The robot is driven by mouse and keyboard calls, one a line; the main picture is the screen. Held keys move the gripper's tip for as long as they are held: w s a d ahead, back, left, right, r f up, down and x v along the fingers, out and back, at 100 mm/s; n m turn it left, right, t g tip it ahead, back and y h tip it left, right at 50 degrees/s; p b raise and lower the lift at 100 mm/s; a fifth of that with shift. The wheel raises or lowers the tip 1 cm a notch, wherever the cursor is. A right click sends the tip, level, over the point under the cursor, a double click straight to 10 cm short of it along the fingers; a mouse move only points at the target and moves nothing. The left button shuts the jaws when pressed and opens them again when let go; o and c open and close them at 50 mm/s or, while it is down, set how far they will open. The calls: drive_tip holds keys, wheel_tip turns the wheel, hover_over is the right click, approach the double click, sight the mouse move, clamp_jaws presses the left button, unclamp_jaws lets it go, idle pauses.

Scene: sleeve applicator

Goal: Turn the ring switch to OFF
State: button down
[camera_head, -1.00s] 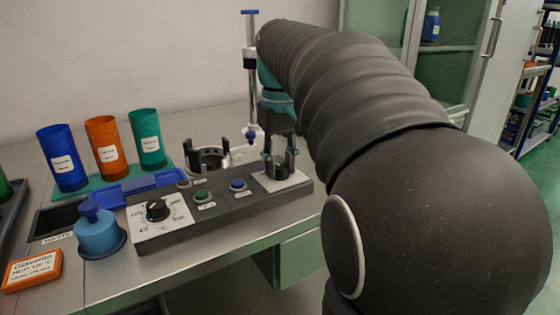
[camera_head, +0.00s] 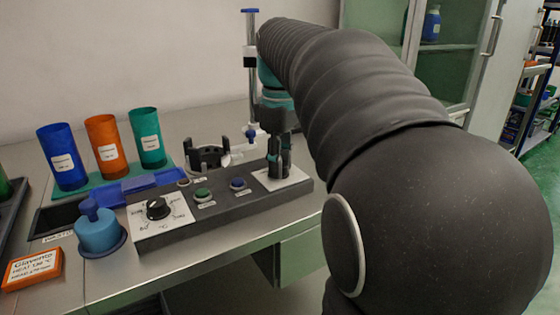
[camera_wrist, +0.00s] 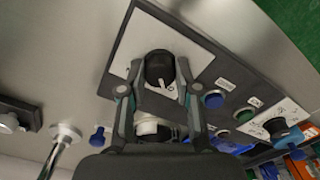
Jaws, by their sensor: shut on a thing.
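The ring switch is a black round knob (camera_wrist: 159,66) on a white plate (camera_wrist: 128,50) at the end of the dark control panel (camera_head: 232,208). In the wrist view a small white mark shows on the knob's lower side. My gripper (camera_head: 278,172) points down at the panel's right end in the head view. In the wrist view its two fingers (camera_wrist: 160,75) are shut on the knob, one on each side. The head view hides most of the knob behind the fingers, and the OFF label cannot be read.
The panel also bears a temperature dial (camera_head: 157,208), a green button (camera_head: 202,195) and a blue button (camera_head: 238,185). A black ring-shaped holder (camera_head: 207,156) and a vertical post (camera_head: 251,70) stand behind. Coloured cups (camera_head: 105,145) stand at left.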

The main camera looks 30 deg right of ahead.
drive_tip(key=shift+f, duration=0.1)
idle(0.3)
drive_tip(key=c, duration=0.8)
unclamp_jaws()
drive_tip(key=shift+d, duration=0.1)
wheel_tip(320, 180, up, 12)
